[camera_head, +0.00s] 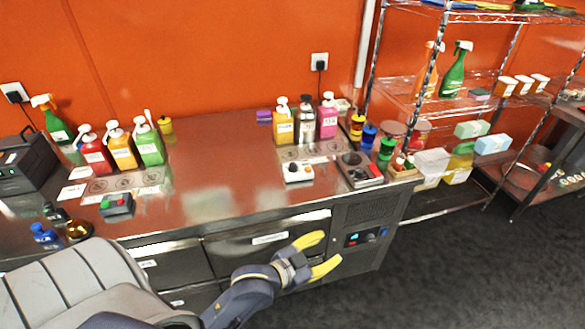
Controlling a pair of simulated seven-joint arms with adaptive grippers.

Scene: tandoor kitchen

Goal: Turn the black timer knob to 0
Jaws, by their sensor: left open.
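My left gripper (331,249) is open in front of the counter's drawers, with its two yellow fingers spread toward the right and nothing visible between them. A dark control panel (366,237) is on the counter's front, just right of the fingertips and apart from them. It carries red and blue spots and a small dark round knob (371,238). This may be the timer knob, but its marks are too small to read. A small white box (298,172) with dark controls also sits on the countertop. My right gripper is not in view.
The steel counter (225,185) carries pump bottles (122,148), a black-and-green button box (117,205) and a steel tray (360,170). A wire shelf (400,95) stands at the right. The floor (460,270) right of the counter is clear.

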